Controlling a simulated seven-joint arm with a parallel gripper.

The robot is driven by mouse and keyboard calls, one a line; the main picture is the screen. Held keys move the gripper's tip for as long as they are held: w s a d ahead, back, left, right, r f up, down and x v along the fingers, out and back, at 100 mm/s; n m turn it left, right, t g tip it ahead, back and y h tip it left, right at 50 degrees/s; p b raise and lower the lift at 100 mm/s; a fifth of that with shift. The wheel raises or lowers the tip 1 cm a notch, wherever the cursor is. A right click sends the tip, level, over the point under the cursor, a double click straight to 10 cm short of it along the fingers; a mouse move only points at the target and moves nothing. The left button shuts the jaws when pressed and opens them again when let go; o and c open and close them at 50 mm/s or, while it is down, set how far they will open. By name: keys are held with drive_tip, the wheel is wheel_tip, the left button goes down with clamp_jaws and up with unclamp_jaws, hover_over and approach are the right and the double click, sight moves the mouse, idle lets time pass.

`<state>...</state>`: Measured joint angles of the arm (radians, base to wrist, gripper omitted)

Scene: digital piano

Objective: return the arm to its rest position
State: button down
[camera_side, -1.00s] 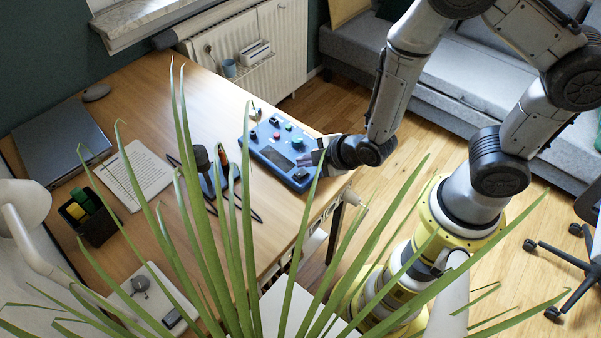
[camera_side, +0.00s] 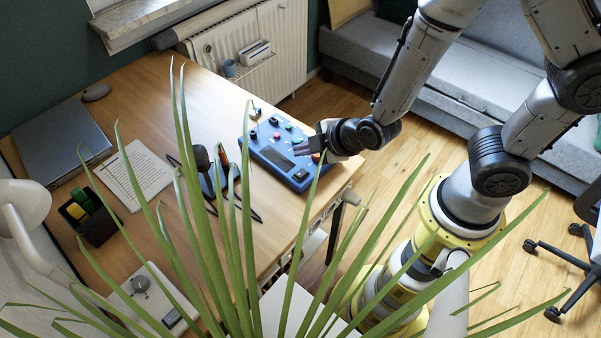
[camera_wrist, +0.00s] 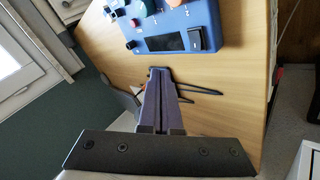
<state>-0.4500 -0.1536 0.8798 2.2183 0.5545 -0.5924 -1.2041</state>
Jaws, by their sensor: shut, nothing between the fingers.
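My gripper (camera_side: 303,147) is at the right edge of the desk in the side view, above the near right part of the blue device. In the wrist view my gripper (camera_wrist: 159,74) points away from the camera with its two fingers together and nothing between them. The blue device (camera_side: 268,165) has knobs, buttons and a dark screen and lies on the desk. It also shows at the top of the wrist view (camera_wrist: 150,45), apart from the fingertips there.
The wooden desk (camera_side: 150,90) carries a laptop (camera_side: 58,140), a notepad (camera_side: 135,175), a black pen box (camera_side: 92,217) and dark items near the middle. Plant leaves (camera_side: 240,285) cover the foreground. A grey sofa (camera_side: 460,90) stands behind my arm.

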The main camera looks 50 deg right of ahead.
idle(0.3)
drive_tip(key=w+d+r+m+t, duration=0.1)
drive_tip(key=w+d+r+t, duration=0.1)
drive_tip(key=r, duration=0.6)
drive_tip(key=w+d+r+m+t, duration=0.1)
drive_tip(key=w+d+r+m, duration=0.1)
drive_tip(key=r, duration=0.6)
drive_tip(key=s+d+r+m+y, duration=0.1)
drive_tip(key=s+d+r+m, duration=0.15)
drive_tip(key=s+r, duration=0.45)
drive_tip(key=s+d+f+m+g+h, duration=0.1)
drive_tip(key=s+m+g, duration=0.5)
drive_tip(key=s, duration=0.8)
drive_tip(key=shift+d+f+m, duration=0.35)
drive_tip(key=shift+d+f, duration=0.25)
drive_tip(key=shift+d, duration=0.1)
